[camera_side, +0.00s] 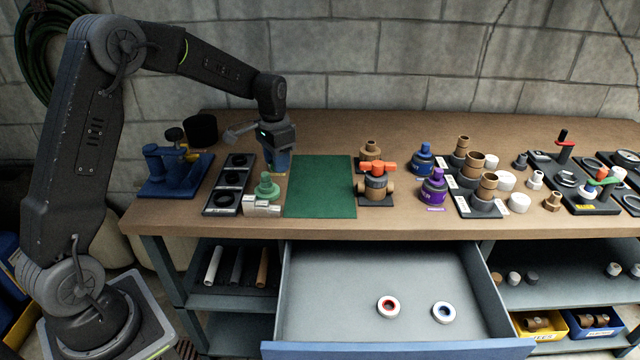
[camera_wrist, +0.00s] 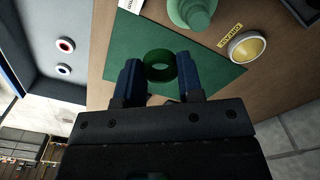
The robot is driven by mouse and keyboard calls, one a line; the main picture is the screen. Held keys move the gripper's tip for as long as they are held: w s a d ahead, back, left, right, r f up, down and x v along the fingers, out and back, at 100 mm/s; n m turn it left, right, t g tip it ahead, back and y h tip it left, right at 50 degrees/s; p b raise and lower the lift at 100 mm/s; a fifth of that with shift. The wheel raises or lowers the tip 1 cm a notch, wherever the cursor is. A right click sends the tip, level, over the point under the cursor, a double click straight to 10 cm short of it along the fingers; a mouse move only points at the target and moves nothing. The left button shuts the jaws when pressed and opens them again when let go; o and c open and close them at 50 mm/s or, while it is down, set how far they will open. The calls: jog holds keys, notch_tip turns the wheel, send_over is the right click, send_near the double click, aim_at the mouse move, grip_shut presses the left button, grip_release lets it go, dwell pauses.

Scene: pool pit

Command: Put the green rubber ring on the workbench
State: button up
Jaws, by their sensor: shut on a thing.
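My gripper (camera_wrist: 158,64) is shut on a dark green ring (camera_wrist: 160,76), which sits between its two blue fingers in the wrist view. In the side view, my gripper (camera_side: 277,165) is low over the left part of the brown workbench (camera_side: 400,222), just left of the green mat (camera_side: 320,187). The ring cannot be made out there. In the wrist view the ring shows against the green mat (camera_wrist: 115,62). I cannot tell whether it touches anything below.
A light green stepped part (camera_side: 267,188) stands close to my gripper, behind a white block (camera_side: 262,206). A black tray (camera_side: 230,185) and a blue vise (camera_side: 175,172) are to the left. An orange-handled valve (camera_side: 376,184) stands right of the mat. The open drawer (camera_side: 335,290) holds two rings.

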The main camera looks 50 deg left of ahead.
jog(key=shift+w+a+r, duration=0.1)
jog(key=shift+a+r, duration=0.25)
jog(key=shift+a, duration=0.4)
jog(key=shift+w, duration=0.15)
send_over(320, 203)
notch_tip(320, 203, down, 7)
jog(key=shift+r, duration=0.2)
jog(key=shift+f, duration=2)
jog(key=shift+f, duration=0.2)
jog(key=o, duration=0.9)
notch_tip(320, 203, up, 13)
jog(key=shift+f, duration=0.2)
